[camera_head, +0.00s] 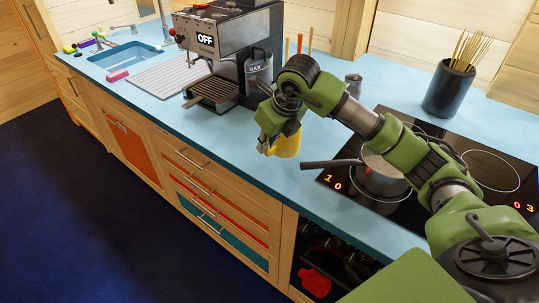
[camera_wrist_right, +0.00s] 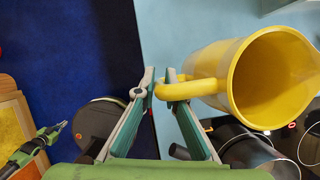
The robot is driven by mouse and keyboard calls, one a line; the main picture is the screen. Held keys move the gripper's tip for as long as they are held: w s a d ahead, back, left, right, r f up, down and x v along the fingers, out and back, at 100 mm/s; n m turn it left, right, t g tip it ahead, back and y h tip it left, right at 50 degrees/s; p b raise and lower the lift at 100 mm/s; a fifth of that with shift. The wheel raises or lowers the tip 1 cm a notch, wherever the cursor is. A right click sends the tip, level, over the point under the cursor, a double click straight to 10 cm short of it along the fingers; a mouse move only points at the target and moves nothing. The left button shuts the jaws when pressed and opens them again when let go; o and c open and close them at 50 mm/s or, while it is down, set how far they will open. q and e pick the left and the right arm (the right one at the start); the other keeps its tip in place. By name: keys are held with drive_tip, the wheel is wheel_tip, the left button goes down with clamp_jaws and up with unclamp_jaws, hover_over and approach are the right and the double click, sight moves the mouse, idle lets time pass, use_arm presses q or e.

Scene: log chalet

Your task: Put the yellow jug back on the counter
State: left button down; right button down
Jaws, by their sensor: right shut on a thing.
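The yellow jug (camera_head: 288,147) is at my right gripper (camera_head: 270,143) in the head view, over the blue counter (camera_head: 233,149) between the coffee machine and the hob. The gripper partly covers it there. In the right wrist view, the jug (camera_wrist_right: 275,75) is on the right with its wide mouth facing the camera. My right gripper (camera_wrist_right: 161,90) is shut on its handle (camera_wrist_right: 196,88), between the fingertips. I cannot tell if the jug's base touches the counter. A small green part, probably my left arm (camera_wrist_right: 32,146), shows at lower left; its fingers are too small to read.
A coffee machine (camera_head: 222,58) stands left of the jug. A saucepan (camera_head: 376,178) sits on the black hob (camera_head: 488,171), its handle reaching towards the jug. A dark pot of sticks (camera_head: 448,90) and a small metal cup (camera_head: 353,84) stand behind. Counter in front of the machine is clear.

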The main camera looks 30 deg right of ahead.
sight(268, 153)
drive_tip(key=shift+f+p, duration=0.5)
drive_tip(key=shift+f, duration=1.85)
drive_tip(key=c, duration=2.1)
unclamp_jaws()
drive_tip(key=shift+f, duration=0.1)
drive_tip(key=shift+a, duration=0.1)
drive_tip(key=b+v, duration=0.2)
drive_tip(key=v, duration=1)
